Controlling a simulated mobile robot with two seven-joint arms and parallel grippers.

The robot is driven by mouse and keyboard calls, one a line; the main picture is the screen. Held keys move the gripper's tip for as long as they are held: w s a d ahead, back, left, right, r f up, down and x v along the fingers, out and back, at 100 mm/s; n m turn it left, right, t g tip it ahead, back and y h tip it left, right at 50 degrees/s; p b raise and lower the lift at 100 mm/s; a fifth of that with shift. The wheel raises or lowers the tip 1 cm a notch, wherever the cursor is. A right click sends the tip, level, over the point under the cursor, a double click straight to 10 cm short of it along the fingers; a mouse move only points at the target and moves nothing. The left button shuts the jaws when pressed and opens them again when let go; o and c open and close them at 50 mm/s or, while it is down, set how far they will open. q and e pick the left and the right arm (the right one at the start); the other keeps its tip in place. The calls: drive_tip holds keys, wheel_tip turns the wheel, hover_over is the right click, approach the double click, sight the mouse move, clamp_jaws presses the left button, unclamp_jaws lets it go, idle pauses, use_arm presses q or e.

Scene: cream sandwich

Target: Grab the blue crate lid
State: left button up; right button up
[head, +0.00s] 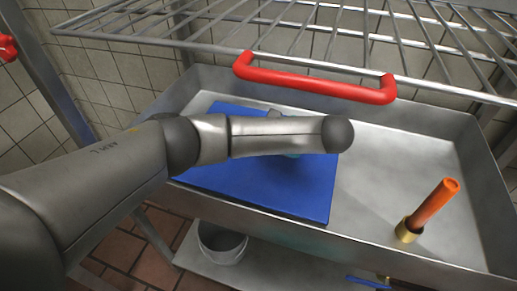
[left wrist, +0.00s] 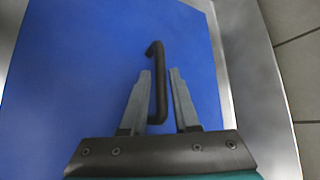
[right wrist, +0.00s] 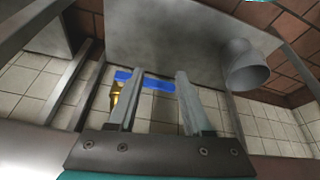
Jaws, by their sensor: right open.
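The blue crate lid (head: 270,190) lies flat in the metal sink basin, and it fills much of the left wrist view (left wrist: 70,90). A dark bent handle (left wrist: 157,90) stands on the lid. My left gripper (left wrist: 160,72) is open over the lid. Its fingers are on both sides of the handle, with gaps showing. In the head view my left arm reaches over the lid and hides the handle and most of that gripper. My right gripper (right wrist: 159,74) is open and empty, seen only in the right wrist view.
The metal basin (head: 400,150) has raised walls around the lid. A wire rack (head: 300,35) with a red handle (head: 315,82) hangs above it. An orange pipe (head: 434,205) stands at the right. A grey bucket (head: 222,243) and a blue lever (right wrist: 145,82) are below.

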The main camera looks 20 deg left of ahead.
use_arm(q)
clamp_jaws()
idle(1.0)
